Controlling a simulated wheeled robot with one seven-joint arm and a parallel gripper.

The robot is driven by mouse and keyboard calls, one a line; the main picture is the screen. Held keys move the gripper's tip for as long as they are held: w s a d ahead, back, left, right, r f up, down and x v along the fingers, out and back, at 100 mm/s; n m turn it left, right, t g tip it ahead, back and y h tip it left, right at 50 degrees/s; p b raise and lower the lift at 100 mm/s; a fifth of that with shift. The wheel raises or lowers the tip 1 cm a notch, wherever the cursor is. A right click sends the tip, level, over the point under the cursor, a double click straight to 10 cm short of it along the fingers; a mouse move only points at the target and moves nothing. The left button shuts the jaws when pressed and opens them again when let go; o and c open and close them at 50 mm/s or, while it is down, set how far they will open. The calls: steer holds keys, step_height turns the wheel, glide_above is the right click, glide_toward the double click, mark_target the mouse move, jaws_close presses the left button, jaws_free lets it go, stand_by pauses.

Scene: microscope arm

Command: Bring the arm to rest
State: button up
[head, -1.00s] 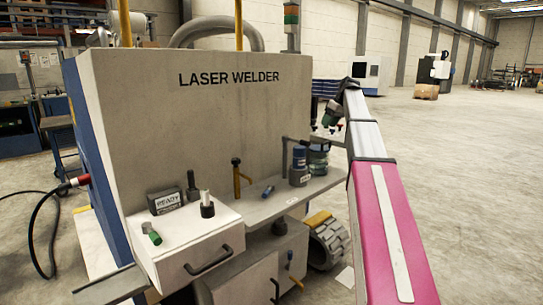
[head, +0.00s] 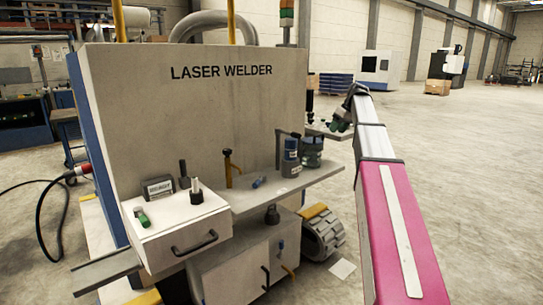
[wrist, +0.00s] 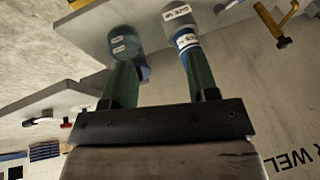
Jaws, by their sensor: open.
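My gripper (head: 340,120) is at the far end of my pink and grey arm, right of the laser welder (head: 222,100). In the wrist view its two green fingers (wrist: 158,60) stand apart with nothing between them. They point toward a green-grey jar (wrist: 124,42) and a blue jar with white labels (wrist: 184,38); contact cannot be told. On the machine's shelf stand the blue jar (head: 290,158) and the green-grey jar (head: 311,152). A dark bent bracket (head: 278,148) stands beside the blue jar. Whether it is the arm of the task is unclear.
The shelf (head: 245,200) also holds a yellow-handled lever (head: 229,165) and a small blue item (head: 258,182). A drawer box (head: 180,222) juts out at front left. Open floor (head: 470,180) is to the right.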

steer(key=s+a+f+m+h, duration=0.1)
steer(key=s+a+f, duration=0.1)
steer(key=s+f, duration=0.5)
steer(key=s+a+f+m+g, duration=0.1)
steer(key=s+a+f+m, duration=0.1)
steer(key=f, duration=0.9)
steer(key=s+a+f+m+h, duration=0.1)
steer(key=s+a+f, duration=0.3)
steer(key=f, duration=0.5)
steer(key=s+a+f+m+h, duration=0.2)
steer(key=s+f+m, duration=0.1)
steer(key=s+f, duration=1.4)
steer(key=s, duration=0.4)
steer(key=shift+s+a+f+g, duration=0.2)
steer(key=shift+s+f+g, duration=0.2)
